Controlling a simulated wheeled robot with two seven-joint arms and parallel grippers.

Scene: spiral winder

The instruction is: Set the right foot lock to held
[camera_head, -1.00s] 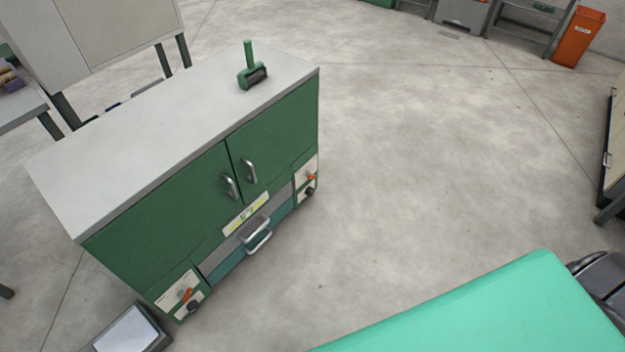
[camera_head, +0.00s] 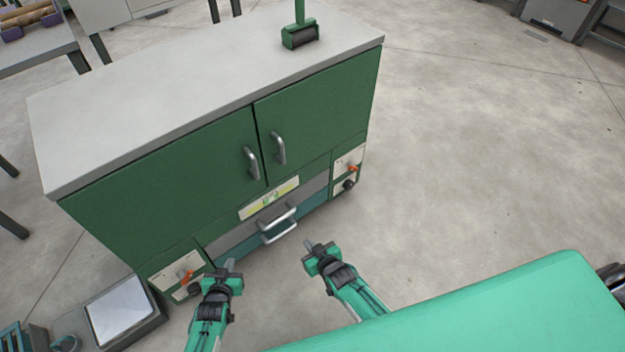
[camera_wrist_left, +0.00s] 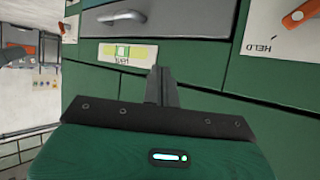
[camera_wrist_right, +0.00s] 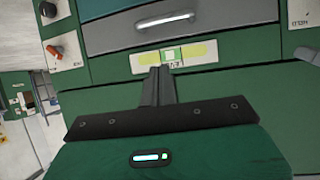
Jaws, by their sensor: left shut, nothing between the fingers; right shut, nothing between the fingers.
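The right foot lock is an orange lever (camera_head: 351,168) on a pale panel at the lower right of the green cabinet (camera_head: 160,165). It also shows at the left edge of the right wrist view (camera_wrist_right: 55,48); its label is too small to read. The left foot lock is an orange lever (camera_head: 187,276) at the lower left; the left wrist view shows its lever (camera_wrist_left: 300,14) with an upside-down HELD label. My left gripper (camera_head: 231,266) is shut and empty near the left panel. My right gripper (camera_head: 310,244) is shut and empty before the drawer, apart from the right lever.
A drawer handle (camera_head: 278,226) juts out between the panels. A black round part (camera_head: 348,185) sits below the right lever. A green roller tool (camera_head: 300,36) stands on the cabinet top. The floor right of the cabinet is clear.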

